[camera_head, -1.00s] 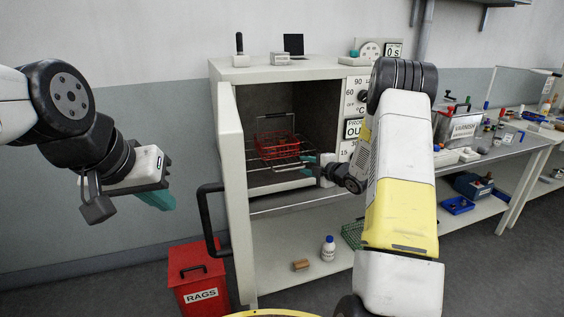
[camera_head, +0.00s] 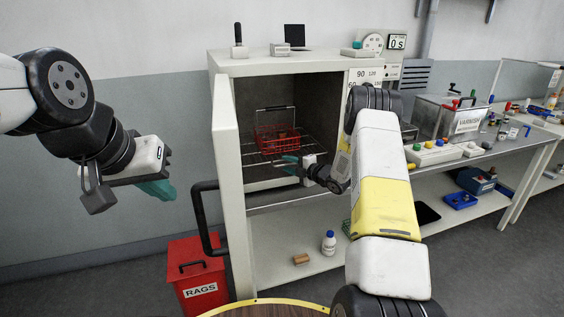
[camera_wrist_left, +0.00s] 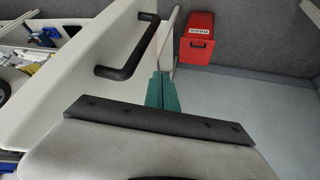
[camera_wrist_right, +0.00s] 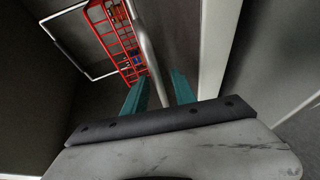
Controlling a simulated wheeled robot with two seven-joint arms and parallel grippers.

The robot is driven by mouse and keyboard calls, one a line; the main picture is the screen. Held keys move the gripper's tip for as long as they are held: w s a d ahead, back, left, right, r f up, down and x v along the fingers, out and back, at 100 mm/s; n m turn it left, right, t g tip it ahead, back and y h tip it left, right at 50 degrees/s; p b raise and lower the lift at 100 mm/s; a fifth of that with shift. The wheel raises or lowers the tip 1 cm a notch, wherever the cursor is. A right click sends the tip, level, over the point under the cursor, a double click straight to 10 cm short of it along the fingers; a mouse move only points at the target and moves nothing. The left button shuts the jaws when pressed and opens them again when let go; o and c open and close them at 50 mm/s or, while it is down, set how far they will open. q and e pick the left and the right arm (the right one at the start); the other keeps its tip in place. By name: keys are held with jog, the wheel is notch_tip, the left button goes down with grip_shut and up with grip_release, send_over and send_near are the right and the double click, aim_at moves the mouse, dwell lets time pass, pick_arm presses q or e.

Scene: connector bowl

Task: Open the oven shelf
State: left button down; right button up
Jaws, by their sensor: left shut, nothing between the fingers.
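The oven (camera_head: 290,66) stands with its door (camera_head: 230,200) swung open to the left. Inside is a wire shelf (camera_head: 252,158) with a red wire basket (camera_head: 278,138) on it. My right gripper (camera_head: 291,164) is at the oven mouth, by the front of the shelf. In the right wrist view its teal fingers (camera_wrist_right: 158,90) are apart, and a pale metal bar (camera_wrist_right: 148,55) runs between them, with no clear grip on it. My left gripper (camera_head: 160,189) is shut and empty, left of the door. It also shows in the left wrist view (camera_wrist_left: 161,90).
A black door handle (camera_head: 203,215) juts out left of the door. A red rags bin (camera_head: 196,275) stands below it. A bottle (camera_head: 328,243) and a brown block (camera_head: 301,259) rest on the lower shelf. A cluttered bench (camera_head: 475,165) is at right.

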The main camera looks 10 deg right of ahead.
jog(key=shift+c, duration=0.2)
grip_shut()
dwell(1.2)
